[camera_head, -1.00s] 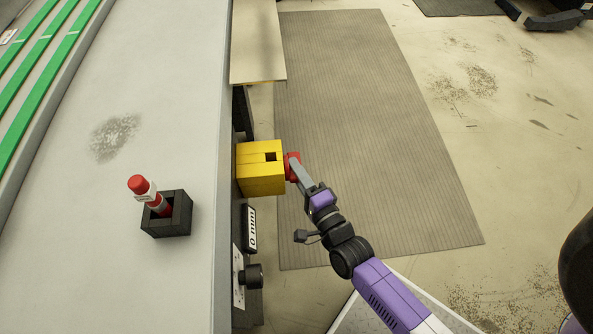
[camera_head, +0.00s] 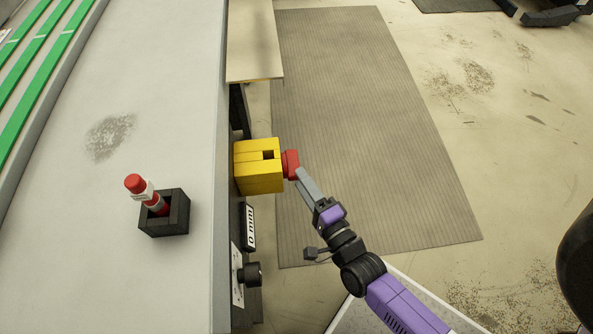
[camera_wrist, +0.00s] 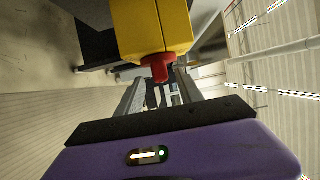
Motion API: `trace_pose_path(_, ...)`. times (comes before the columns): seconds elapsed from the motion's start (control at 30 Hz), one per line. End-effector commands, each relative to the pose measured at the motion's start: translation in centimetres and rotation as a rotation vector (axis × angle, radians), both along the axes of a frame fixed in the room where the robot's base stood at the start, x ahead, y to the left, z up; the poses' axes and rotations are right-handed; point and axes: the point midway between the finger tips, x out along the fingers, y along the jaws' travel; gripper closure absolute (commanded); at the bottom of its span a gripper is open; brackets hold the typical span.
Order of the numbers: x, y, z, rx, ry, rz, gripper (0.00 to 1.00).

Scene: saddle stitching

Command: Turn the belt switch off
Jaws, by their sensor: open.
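The belt switch looks to be the yellow box (camera_head: 258,172) on the side of the grey machine, with a red knob (camera_head: 291,164) facing right. In the wrist view the yellow box (camera_wrist: 152,28) is at the top, and its red knob (camera_wrist: 156,67) points toward my gripper. My gripper (camera_head: 300,174) is right at the knob, coming from the lower right. In the wrist view the open fingers (camera_wrist: 159,88) lie to either side of the knob's lower end. I cannot tell whether they touch it, nor the knob's exact setting.
The grey machine top (camera_head: 90,240) lies left, carrying a black holder (camera_head: 178,222) with a red and white marker (camera_head: 136,185). A black dial (camera_head: 252,274) sticks out below the box. A ribbed mat (camera_head: 370,130) covers open floor to the right.

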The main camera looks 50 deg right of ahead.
Motion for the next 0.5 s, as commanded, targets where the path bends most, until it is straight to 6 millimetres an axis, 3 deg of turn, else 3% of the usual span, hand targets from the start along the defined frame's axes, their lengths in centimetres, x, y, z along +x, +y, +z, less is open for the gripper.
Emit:
trace_pose_path(0.2,-2.3,1.0,0.0,0.001,-0.001,0.000,0.56)
trace_pose_path(0.5,-2.7,1.1,0.0,0.001,-0.001,0.000,0.56)
